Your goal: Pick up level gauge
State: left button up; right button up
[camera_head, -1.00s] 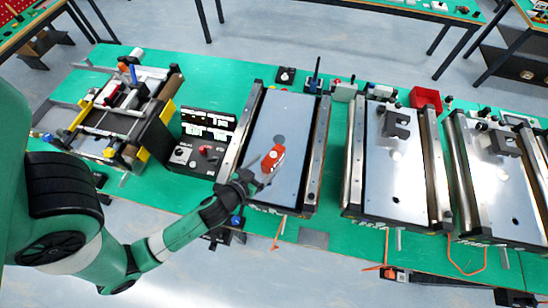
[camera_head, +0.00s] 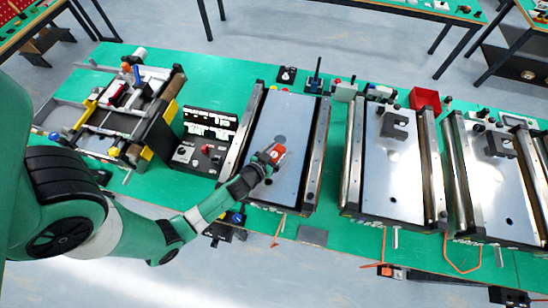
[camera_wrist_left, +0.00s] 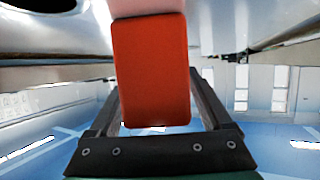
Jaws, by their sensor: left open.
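The level gauge looks to be the small orange-red block with a white mark (camera_head: 278,153) on the left flat conveyor (camera_head: 285,115). My left gripper (camera_head: 268,158) reaches it from the lower left, and its open fingers are at the block. In the left wrist view the red block (camera_wrist_left: 150,72) stands upright in the middle, with a pale part above it. The dark fingers (camera_wrist_left: 155,105) lie on either side of its lower part. I cannot tell whether they touch it. My right gripper is not in view.
A control box with a red knob (camera_head: 206,149) stands left of the conveyor. Two more conveyors with grey brackets (camera_head: 394,124) stand to the right. A red bin (camera_head: 425,99) is behind them. A framed machine (camera_head: 120,110) stands at the left.

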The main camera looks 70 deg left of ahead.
aim_at(279, 149)
pick_arm(q)
grip_shut()
jog(key=shift+r, duration=0.15)
dwell(0.4)
jog(key=shift+r, duration=0.3)
notch_tip(279, 149, up, 3)
jog(key=shift+f+p, duration=0.1)
jog(key=shift+p, duration=0.8)
jog(key=s+d+r+p, duration=0.1)
jog(key=s+d+r, duration=0.7)
jog(key=d, duration=0.3)
jog(key=shift+d+r+p, duration=0.3)
jog(key=shift+r+p, duration=0.1)
jog(key=shift+r, duration=0.35)
